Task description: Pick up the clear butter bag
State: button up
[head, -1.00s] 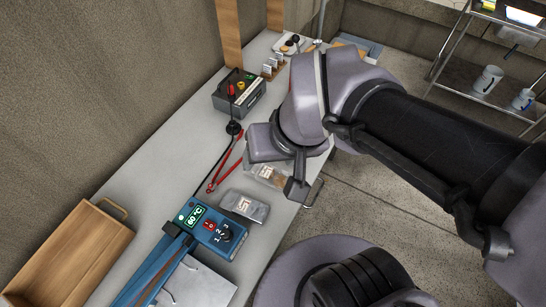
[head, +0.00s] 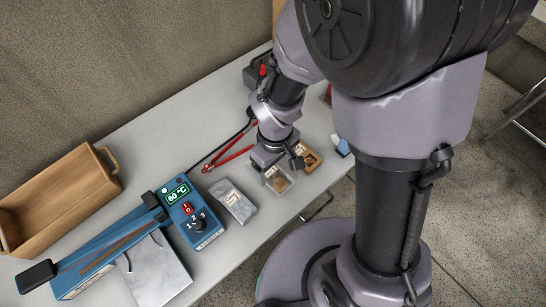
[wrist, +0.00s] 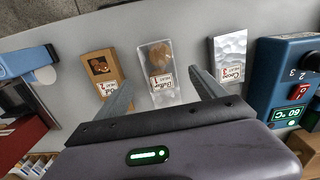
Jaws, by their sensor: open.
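The clear butter bag (head: 279,182) lies flat on the grey table near its front edge, with brown contents and a white label. In the wrist view the clear butter bag (wrist: 161,82) lies between and ahead of my two fingers, its label facing up. My gripper (head: 278,165) is open and empty, pointing down just above the bag; in the wrist view my gripper (wrist: 162,80) has a finger on each side of it. I cannot tell the exact height of the fingertips above the table.
A silver bag (wrist: 231,57) lies on one side of the clear bag and a brown paper bag (wrist: 103,75) on the other.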

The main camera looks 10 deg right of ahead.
aim_at(276, 177)
jog(key=f+b, duration=0.1)
jog(key=f, duration=0.1)
jog(key=f+b, duration=0.2)
jog(key=f, duration=0.1)
jog(key=shift+s+d+f, duration=0.15)
jog(key=shift+s+f, duration=0.05)
jog(key=shift+f, duration=0.05)
jog(key=shift+r, duration=0.2)
jog(key=c, duration=1)
